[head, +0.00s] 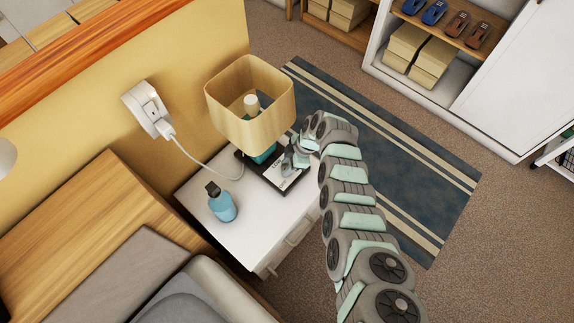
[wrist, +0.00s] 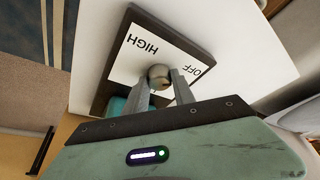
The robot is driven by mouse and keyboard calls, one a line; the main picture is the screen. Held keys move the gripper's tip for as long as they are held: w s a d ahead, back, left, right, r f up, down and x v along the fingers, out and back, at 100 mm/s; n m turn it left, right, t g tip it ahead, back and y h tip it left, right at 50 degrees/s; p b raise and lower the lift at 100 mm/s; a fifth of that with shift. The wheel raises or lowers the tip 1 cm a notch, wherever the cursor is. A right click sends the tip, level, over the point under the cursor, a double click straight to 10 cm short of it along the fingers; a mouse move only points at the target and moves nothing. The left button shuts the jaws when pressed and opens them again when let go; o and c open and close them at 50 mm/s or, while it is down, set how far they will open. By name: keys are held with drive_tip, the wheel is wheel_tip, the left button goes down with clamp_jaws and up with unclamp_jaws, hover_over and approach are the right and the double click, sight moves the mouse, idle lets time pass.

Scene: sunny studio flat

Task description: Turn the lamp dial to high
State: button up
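The lamp (head: 252,92) has a cream shade and a teal body on a dark base (head: 262,181), on a white bedside cabinet. In the wrist view the base carries a white plate (wrist: 124,66) lettered HIGH on the left and OFF on the right. In the head view my gripper (head: 287,161) is beside the base, below the shade.
A blue bottle (head: 222,204) stands on the white cabinet (head: 257,231) left of the lamp. A white plug (head: 149,108) with a cord is at the wall socket. The lampshade overhangs the base. A bed is at the lower left; a striped rug (head: 400,160) lies right.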

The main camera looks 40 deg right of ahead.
clamp_jaws()
